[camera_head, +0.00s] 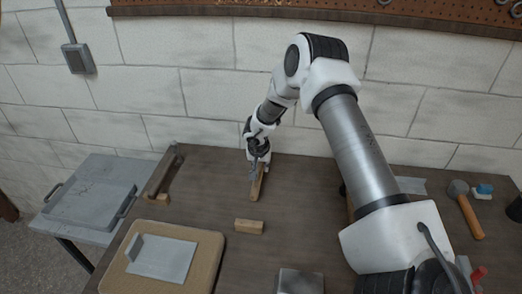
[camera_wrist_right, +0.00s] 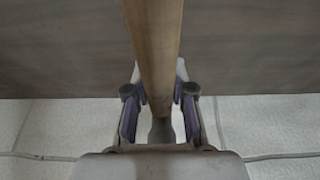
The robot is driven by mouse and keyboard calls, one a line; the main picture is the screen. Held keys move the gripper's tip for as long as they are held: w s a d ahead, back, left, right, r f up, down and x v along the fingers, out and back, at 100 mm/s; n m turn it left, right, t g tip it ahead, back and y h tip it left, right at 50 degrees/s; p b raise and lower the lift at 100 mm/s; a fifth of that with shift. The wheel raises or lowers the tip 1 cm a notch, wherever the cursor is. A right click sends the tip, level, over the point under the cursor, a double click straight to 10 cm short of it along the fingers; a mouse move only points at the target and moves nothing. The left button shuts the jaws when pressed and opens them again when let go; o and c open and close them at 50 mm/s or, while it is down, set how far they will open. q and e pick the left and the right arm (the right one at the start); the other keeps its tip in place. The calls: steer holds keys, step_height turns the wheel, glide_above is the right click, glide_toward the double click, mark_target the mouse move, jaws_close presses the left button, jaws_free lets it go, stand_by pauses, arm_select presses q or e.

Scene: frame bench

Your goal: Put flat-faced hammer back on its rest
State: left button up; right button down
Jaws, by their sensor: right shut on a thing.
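My right gripper (camera_head: 259,158) is at the far middle of the bench, near the wall. It is shut on a wooden handle, which I take to be the flat-faced hammer's (camera_head: 257,184). In the right wrist view the hammer's handle (camera_wrist_right: 154,45) runs between the fingers of the right gripper (camera_wrist_right: 160,105), with a narrow grey metal part beyond it. The hammer's head is mostly hidden, so its face cannot be told. A small wooden block (camera_head: 249,227), possibly part of a rest, lies in front of the handle. My left gripper is not in view.
A tan board (camera_head: 213,272) with a grey plate is at the front left. A long dark piece (camera_head: 164,174) lies at the bench's left edge. A metal block (camera_head: 300,281) is at the front. An orange-handled mallet (camera_head: 467,211) and blue item (camera_head: 482,191) are at right.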

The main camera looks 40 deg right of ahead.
mark_target(259, 168)
steer(key=shift+f, duration=0.2)
steer(key=c, duration=0.9)
jaws_free()
steer(key=shift+r, duration=0.15)
steer(key=v, duration=1.2)
